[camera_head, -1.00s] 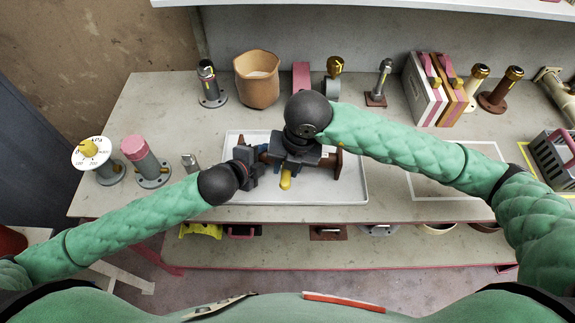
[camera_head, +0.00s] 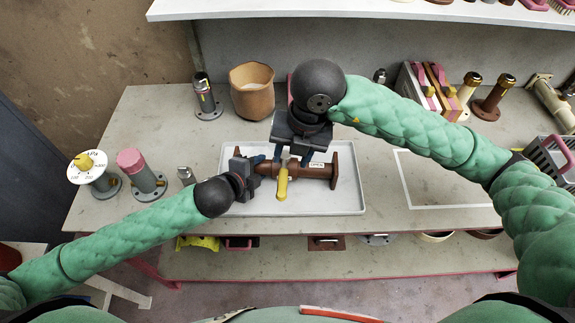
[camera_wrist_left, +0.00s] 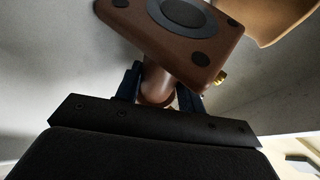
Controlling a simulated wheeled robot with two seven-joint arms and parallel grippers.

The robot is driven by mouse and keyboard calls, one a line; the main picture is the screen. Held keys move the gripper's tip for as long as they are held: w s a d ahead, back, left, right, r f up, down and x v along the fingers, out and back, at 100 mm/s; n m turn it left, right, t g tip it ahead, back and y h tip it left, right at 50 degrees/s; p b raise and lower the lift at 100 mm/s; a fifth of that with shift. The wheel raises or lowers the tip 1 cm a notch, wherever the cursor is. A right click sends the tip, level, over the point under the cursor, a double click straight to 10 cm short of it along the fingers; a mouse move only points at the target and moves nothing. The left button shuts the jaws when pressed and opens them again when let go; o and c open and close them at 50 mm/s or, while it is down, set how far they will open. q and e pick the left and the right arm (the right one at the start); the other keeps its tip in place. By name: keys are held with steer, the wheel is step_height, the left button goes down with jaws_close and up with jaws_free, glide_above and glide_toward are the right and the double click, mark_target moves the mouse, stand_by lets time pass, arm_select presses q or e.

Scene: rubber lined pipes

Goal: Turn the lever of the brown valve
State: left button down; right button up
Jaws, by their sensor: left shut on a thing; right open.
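The brown valve (camera_head: 318,171) lies on a white tray (camera_head: 345,205), its pipe running left to right with a square flange at the right end. Its yellow lever (camera_head: 282,183) points toward the front of the tray. My left gripper (camera_head: 258,164) is shut on the valve's pipe near its left end. In the left wrist view the brown flange (camera_wrist_left: 185,35) sits just beyond the fingers (camera_wrist_left: 158,92), which are on both sides of the pipe. My right gripper (camera_head: 287,158) is open above the valve's middle, by the lever's upper end. Its fingers partly hide the valve body.
A brown pot (camera_head: 252,92), a dark pipe piece (camera_head: 206,97) and binder-like blocks (camera_head: 428,88) stand behind the tray. A pink-topped cylinder (camera_head: 140,172) and a dial gauge (camera_head: 92,172) are at the left. A white-outlined area (camera_head: 450,190) right of the tray is clear.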

steer(key=shift+v, duration=1.25)
arm_select(q)
steer(key=c, duration=0.9)
jaws_free()
steer(key=shift+o, duration=0.5)
steer(key=shift+f, duration=0.1)
steer(key=shift+s, duration=0.1)
